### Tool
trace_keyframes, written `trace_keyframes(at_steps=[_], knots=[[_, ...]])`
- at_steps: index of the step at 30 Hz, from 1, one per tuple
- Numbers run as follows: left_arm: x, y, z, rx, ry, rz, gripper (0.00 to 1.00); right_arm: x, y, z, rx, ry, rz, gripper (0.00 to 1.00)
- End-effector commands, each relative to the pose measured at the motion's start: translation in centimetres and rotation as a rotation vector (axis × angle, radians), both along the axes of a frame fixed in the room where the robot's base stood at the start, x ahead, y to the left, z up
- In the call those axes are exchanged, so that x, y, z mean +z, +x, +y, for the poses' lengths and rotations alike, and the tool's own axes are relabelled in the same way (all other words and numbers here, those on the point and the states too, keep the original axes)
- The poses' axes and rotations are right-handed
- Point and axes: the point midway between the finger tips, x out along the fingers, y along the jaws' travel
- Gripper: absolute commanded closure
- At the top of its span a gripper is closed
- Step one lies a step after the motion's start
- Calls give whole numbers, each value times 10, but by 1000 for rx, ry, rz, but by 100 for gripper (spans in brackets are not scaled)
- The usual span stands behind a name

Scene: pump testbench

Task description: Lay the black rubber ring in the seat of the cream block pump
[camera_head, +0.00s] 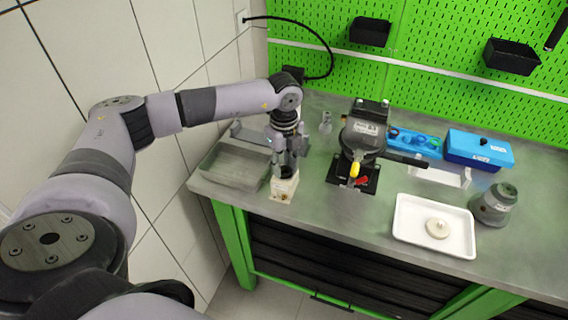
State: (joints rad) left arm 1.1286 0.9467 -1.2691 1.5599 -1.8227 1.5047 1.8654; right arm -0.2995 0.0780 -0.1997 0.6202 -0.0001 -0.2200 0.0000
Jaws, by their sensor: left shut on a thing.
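The cream block pump (283,189) stands on the grey bench near its front edge, left of the middle. My left gripper (287,168) points down right over it, its fingertips close to the block's top. It is shut on a small dark thing, which looks like the black rubber ring (287,173). The fingers hide most of the ring and the seat, so I cannot tell whether the ring touches the block. My right gripper is out of view.
A grey tray (228,180) lies left of the block. A dark pump unit (362,135) stands to its right. Further right are a white tray (408,235) with a cream disc (437,228), a grey pot (494,205) and a blue box (480,151). The green pegboard (440,50) bounds the back.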

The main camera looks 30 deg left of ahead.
Motion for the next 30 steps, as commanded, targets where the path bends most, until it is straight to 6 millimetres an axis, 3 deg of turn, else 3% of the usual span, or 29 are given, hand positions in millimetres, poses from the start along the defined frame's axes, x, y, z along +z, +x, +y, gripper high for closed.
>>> trace_keyframes(at_steps=[7,8,18,26,30], knots=[[-5,0,0,0,0,0,81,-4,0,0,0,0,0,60],[-4,0,0,0,0,0,70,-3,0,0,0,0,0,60],[-4,0,0,0,0,1,49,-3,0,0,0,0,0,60],[-3,0,0,0,0,0,49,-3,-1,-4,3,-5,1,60],[6,1,0,0,0,-2,49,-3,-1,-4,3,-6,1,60]])
